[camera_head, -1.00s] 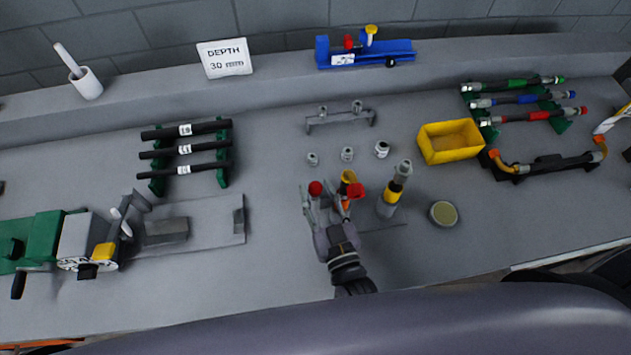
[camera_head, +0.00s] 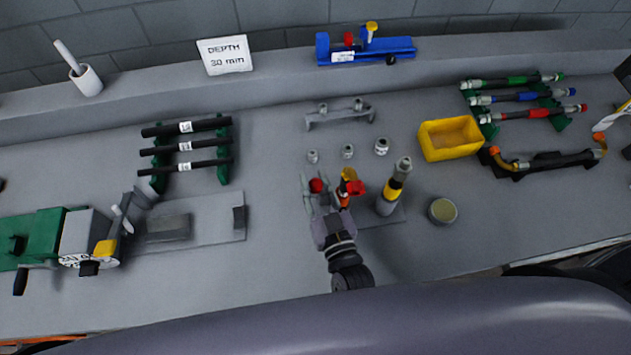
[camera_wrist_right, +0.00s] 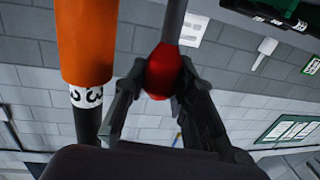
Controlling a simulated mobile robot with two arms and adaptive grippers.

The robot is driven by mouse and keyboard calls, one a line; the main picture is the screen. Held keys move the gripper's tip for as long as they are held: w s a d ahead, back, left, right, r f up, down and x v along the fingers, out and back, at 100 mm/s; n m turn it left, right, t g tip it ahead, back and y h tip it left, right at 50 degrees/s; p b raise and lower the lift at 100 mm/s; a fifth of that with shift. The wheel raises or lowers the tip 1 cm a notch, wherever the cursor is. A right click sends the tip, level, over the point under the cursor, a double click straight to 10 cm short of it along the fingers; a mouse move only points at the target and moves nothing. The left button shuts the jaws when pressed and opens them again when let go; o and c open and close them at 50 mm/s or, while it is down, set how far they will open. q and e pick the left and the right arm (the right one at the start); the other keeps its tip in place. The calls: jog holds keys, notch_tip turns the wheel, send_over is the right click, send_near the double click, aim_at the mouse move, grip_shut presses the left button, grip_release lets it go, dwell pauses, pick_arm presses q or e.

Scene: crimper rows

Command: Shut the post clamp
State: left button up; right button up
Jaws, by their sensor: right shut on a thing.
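The post clamp's red knob (camera_head: 317,186) is between the fingertips of my right gripper (camera_head: 319,190), which is shut on it. In the right wrist view the red knob (camera_wrist_right: 163,71) sits between both fingers (camera_wrist_right: 160,80), on a grey rod. Just right of the gripper in the head view is an orange post (camera_head: 344,199) with a yellow top and a red part beside it. In the wrist view an orange cylinder (camera_wrist_right: 86,40) with a numbered white band stands left of the fingers. The gripper hides much of the clamp. My left gripper is not in view.
Small fittings (camera_head: 347,151) and a yellow bin (camera_head: 449,139) are behind. A green-and-grey machine (camera_head: 85,240) stands left. The bench in front is clear.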

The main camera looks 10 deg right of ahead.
aim_at(316, 193)
grip_shut()
jog(key=shift+s+f+b, duration=0.1)
jog(key=shift+f+b, duration=0.15)
jog(key=shift+b, duration=0.25)
jog(key=s+t+b, duration=0.1)
jog(key=b, duration=0.2)
jog(key=s+f+t+b, duration=0.1)
jog(key=t+b, duration=0.1)
jog(key=b, duration=0.1)
jog(key=shift+s+f+n+y, duration=0.2)
jog(key=shift+s+n+y, duration=0.1)
jog(key=shift+s+t+b, duration=0.4)
jog(key=shift+t+b, duration=0.1)
jog(key=shift+b, duration=0.45)
jog(key=shift+r, duration=0.1)
